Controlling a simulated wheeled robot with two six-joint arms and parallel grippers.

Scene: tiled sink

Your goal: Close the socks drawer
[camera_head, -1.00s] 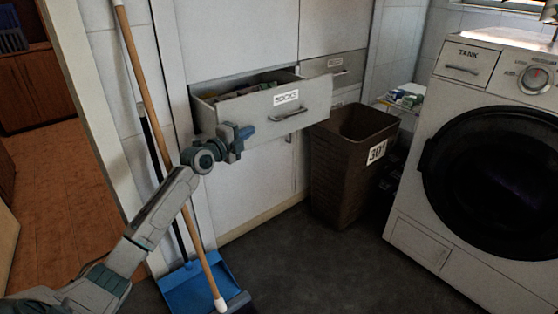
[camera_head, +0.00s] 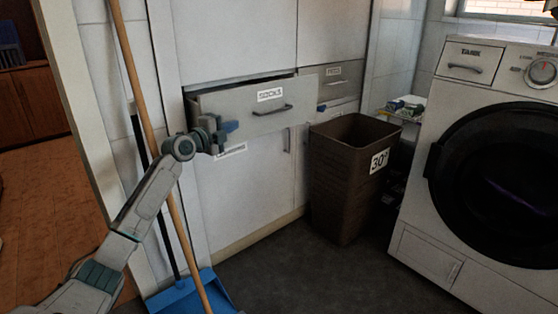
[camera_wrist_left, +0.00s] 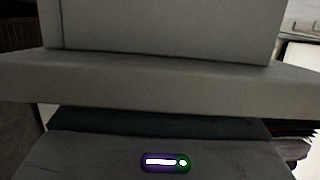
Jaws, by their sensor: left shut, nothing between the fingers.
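The socks drawer (camera_head: 240,112) is a white drawer front with a label reading SOCKS and a dark bar handle. It stands out a little from the cabinet, with a narrow dark gap along its top. My left gripper (camera_head: 228,128) is shut and empty at the lower left part of the drawer front; whether it touches cannot be told. In the left wrist view, pale grey surfaces fill the upper part, and the fingers cannot be made out clearly.
A brown bin (camera_head: 345,185) marked 30° stands right of the drawer. A washing machine (camera_head: 480,170) is at the far right. A wooden broom handle (camera_head: 143,90) leans at the left, above a blue dustpan (camera_head: 190,292). Another labelled drawer (camera_head: 338,85) is to the right.

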